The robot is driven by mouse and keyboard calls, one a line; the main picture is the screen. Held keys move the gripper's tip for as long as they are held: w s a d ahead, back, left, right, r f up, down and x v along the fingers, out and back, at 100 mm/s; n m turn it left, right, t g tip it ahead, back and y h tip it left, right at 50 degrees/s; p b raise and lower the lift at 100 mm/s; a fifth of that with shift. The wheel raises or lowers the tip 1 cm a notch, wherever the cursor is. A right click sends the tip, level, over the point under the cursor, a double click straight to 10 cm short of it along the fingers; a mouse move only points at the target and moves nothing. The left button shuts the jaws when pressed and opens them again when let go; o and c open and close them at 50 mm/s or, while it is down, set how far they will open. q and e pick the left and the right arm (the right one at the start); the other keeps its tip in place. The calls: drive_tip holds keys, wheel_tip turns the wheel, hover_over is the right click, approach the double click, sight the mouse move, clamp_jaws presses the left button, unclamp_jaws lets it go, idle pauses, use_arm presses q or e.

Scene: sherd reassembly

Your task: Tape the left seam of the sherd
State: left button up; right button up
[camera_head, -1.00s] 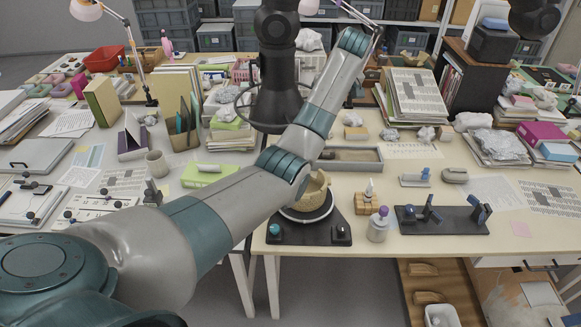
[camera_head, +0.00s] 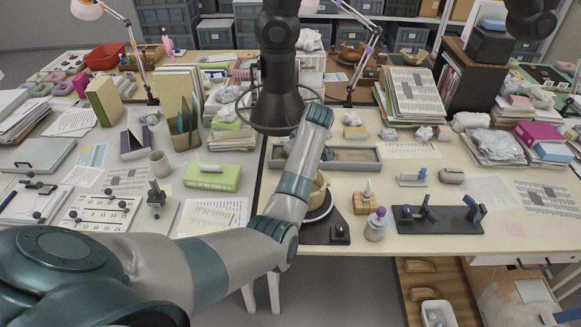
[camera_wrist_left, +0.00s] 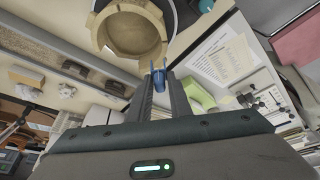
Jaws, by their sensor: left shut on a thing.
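My left gripper (camera_wrist_left: 159,75) shows in the left wrist view, its dark fingers shut on a small blue piece (camera_wrist_left: 158,80). I cannot tell if this piece is tape. The tan round sherd vessel (camera_wrist_left: 133,28) is just beyond the fingertips; I cannot tell whether they touch. In the head view the vessel (camera_head: 320,186) is mostly behind my left forearm, on a turntable with a dark base (camera_head: 318,234). The left gripper is hidden in the head view. The left seam cannot be made out. My right gripper is not in view.
Right of the turntable stand a wooden block (camera_head: 362,204), a purple-capped bottle (camera_head: 376,225) and a dark board with blue fittings (camera_head: 452,222). A grey tray (camera_head: 352,165) lies behind. A green box (camera_head: 213,177) and papers (camera_head: 213,217) lie left.

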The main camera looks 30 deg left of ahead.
use_arm(q)
drive_tip(key=shift+s+f, duration=0.85)
drive_tip(key=shift+f, duration=0.1)
drive_tip(key=shift+f, duration=0.1)
wheel_tip(320, 180, down, 4)
drive_tip(key=b, duration=0.3)
drive_tip(key=shift+f+b, duration=0.1)
drive_tip(key=shift+b, duration=0.3)
drive_tip(key=shift+d+f+p, duration=0.1)
drive_tip(key=shift+p, duration=0.5)
idle(0.8)
drive_tip(key=shift+f, duration=0.55)
idle(0.4)
